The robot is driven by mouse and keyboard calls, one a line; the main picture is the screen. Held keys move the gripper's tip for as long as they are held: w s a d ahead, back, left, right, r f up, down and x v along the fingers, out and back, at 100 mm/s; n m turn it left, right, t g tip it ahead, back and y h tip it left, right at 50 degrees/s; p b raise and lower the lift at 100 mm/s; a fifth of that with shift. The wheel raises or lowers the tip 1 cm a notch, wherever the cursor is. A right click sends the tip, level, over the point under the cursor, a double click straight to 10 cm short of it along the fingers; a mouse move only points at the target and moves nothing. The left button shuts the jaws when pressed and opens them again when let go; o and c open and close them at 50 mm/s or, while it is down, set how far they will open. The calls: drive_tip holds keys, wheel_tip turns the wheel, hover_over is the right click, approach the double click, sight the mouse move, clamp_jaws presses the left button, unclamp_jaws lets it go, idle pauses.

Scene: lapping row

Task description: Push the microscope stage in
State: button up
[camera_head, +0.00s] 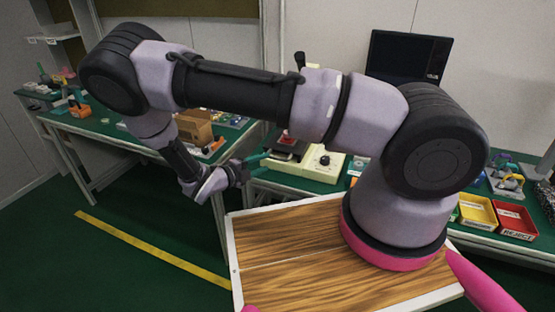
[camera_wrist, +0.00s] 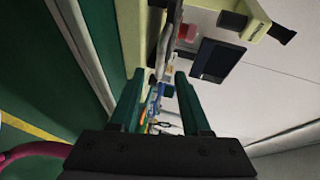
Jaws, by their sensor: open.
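The microscope appears to be the cream unit (camera_head: 322,163) with a round dial on the green bench, just right of my gripper in the head view. A dark stage-like plate (camera_head: 286,148) with a reddish part sits at its left side. My arm crosses in front and hides much of its upper part. In the wrist view a cream body (camera_wrist: 250,12) with a black end piece shows at the top right, probably the same unit. My gripper (camera_head: 262,163) has two teal fingers, apart and empty, left of the plate. In the wrist view the gap (camera_wrist: 158,88) holds nothing; contact cannot be told.
A black monitor (camera_head: 408,58) stands behind the bench. Yellow (camera_head: 477,212) and red (camera_head: 515,221) bins are on the right. A cardboard box (camera_head: 192,127) stands on the left bench. Green floor with a yellow stripe (camera_head: 150,248) is clear at lower left.

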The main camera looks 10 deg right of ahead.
sight(277, 158)
drive_tip(key=x, duration=0.7)
clamp_jaws()
idle(1.3)
